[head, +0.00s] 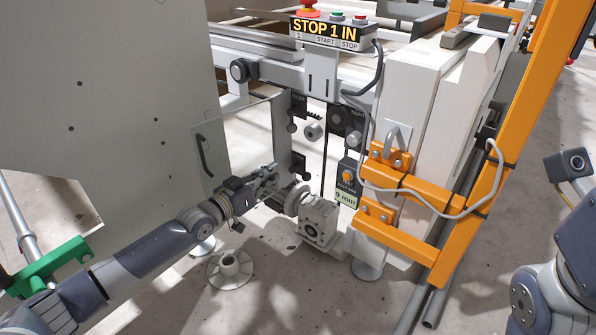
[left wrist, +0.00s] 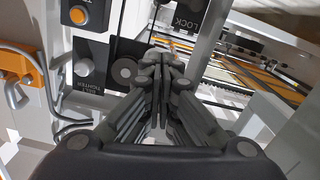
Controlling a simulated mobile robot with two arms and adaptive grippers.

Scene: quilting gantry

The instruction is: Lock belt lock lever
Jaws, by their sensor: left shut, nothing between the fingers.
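My left gripper (head: 270,174) reaches in from the left, low at the gantry's end, beside the motor and pulley. In the left wrist view its fingers (left wrist: 163,62) are shut together and empty. A dark plate with the word LOCK (left wrist: 187,18) is just beyond the fingertips, partly cut off by the top edge. I cannot clearly make out the belt lock lever; the fingers may hide it. A dark belt tighter plate (left wrist: 88,82) with a round knob is to the left of the fingers. My right gripper is out of view.
A grey motor (head: 318,222) stands right of my left gripper. A large grey panel (head: 110,90) stands left. Orange brackets (head: 400,235) and a loose cable (head: 440,205) are at right.

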